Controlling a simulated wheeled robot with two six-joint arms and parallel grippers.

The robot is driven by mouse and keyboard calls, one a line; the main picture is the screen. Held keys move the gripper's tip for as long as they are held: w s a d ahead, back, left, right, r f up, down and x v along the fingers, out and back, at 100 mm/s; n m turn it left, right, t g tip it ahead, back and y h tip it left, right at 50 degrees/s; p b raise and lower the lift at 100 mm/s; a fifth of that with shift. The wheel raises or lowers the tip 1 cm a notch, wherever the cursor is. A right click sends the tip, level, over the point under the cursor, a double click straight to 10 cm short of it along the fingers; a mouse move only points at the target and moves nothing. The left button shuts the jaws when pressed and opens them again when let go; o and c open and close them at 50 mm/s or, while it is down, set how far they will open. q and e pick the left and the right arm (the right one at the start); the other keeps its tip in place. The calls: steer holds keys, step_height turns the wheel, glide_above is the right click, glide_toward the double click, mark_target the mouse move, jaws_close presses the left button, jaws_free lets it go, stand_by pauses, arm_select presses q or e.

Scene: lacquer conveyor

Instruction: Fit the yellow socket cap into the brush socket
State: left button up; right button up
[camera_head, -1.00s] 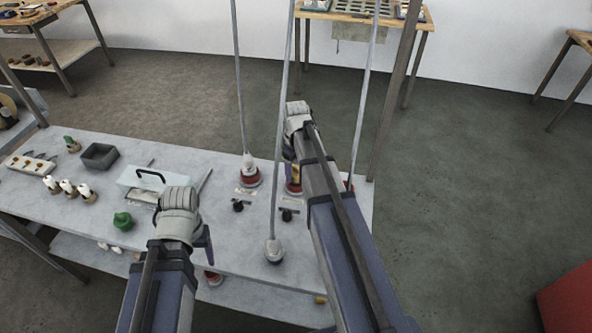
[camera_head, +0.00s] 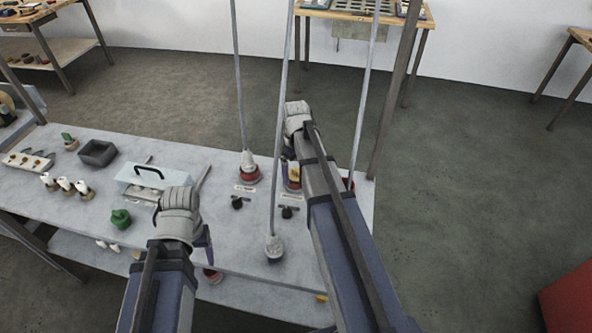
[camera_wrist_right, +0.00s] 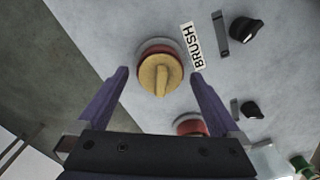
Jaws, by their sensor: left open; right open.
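The yellow socket cap (camera_wrist_right: 160,74) sits on the red-rimmed brush socket (camera_wrist_right: 161,45), beside a label reading BRUSH. The cap's raised grip bar faces my right wrist camera. I cannot tell from this angle how deep it is seated. My right gripper (camera_wrist_right: 160,78) is open, with one purple finger on each side of the cap and visible gaps to it. In the head view my right arm partly hides the cap (camera_head: 293,173). My left gripper (camera_head: 206,238) is open and empty over the near part of the table, away from the socket.
Black knobs (camera_head: 238,202) sit beside the sockets. Cables with grey plugs (camera_head: 274,248) hang down over the table. A pale toolbox (camera_head: 143,182), a dark tray (camera_head: 98,153), a green object (camera_head: 121,219) and several white-topped pieces (camera_head: 66,185) stand at left.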

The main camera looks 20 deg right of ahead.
step_height(320, 180, up, 8)
steer(key=p, duration=0.8)
steer(key=shift+f, duration=0.1)
steer(key=shift+f, duration=0.1)
stand_by(0.4)
step_height(320, 180, down, 8)
steer(key=b, duration=0.8)
steer(key=shift+r, duration=0.45)
steer(key=shift+f, duration=0.2)
